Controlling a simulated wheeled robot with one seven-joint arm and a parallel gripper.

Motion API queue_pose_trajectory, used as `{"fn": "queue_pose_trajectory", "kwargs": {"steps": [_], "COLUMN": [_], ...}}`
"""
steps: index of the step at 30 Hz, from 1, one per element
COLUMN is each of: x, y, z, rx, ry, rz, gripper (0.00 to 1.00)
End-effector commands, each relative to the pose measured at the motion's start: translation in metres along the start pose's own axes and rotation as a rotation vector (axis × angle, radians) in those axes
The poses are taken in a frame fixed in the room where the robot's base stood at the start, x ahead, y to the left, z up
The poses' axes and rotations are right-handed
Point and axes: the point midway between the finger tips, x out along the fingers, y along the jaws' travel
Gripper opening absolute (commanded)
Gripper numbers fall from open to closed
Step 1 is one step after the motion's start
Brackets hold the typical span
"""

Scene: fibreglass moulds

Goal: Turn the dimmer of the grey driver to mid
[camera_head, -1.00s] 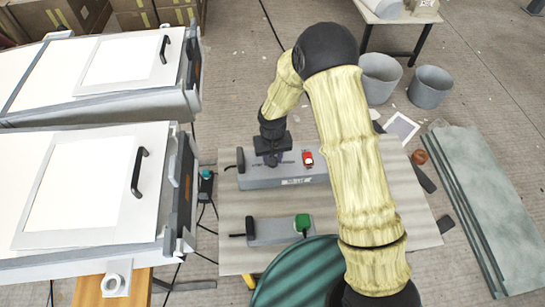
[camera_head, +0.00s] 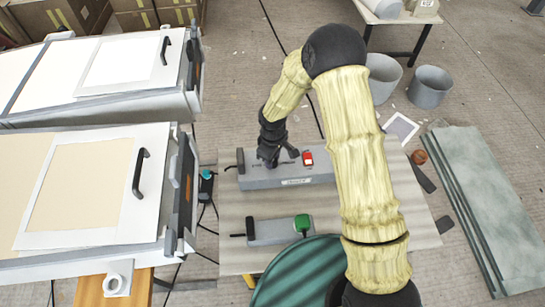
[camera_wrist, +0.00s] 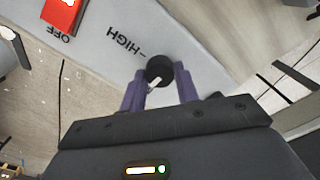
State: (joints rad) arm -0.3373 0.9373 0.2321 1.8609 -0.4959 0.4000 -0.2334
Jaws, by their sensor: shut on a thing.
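The grey driver (camera_head: 310,182) is a long box on the bench. It has a red rocker switch (camera_head: 307,159), which also shows in the wrist view (camera_wrist: 62,14) beside the word OFF. The dimmer (camera_wrist: 159,66) is a round black knob with a white mark on its lower-left side in the wrist view. The printed word HIGH is just to its upper left there. My gripper (camera_head: 268,163) is over the driver's left half. In the wrist view its purple fingers (camera_wrist: 159,88) are shut on the knob, one on each side. In the head view my gripper hides the knob.
A second, smaller grey box (camera_head: 268,232) with a green switch (camera_head: 302,224) lies nearer on the bench (camera_head: 400,225). At left, the near panel (camera_head: 80,185) glows cream and the far panel (camera_head: 120,60) white. Buckets (camera_head: 428,88) stand behind the bench at right.

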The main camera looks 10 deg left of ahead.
Motion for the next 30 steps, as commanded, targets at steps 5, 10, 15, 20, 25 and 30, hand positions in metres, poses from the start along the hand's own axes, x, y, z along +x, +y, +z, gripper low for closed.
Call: {"fn": "queue_pose_trajectory", "kwargs": {"steps": [5,10,15,20,25,30], "x": [-0.0007,-0.0007,-0.0006,-0.0006,-0.0003,-0.0017], "y": [0.0001,0.0000,-0.0001,-0.0001,-0.0001,0.0000], "z": [-0.0008,-0.0008,-0.0008,-0.0007,-0.0003,-0.0003], "rx": [-0.038,-0.044,-0.043,-0.043,-0.042,-0.042], "ry": [0.002,0.002,0.002,0.001,0.001,0.001], "rz": [0.001,0.001,0.001,0.000,0.000,0.000], "gripper": [0.08,0.08,0.08,0.51,0.53,0.53]}}
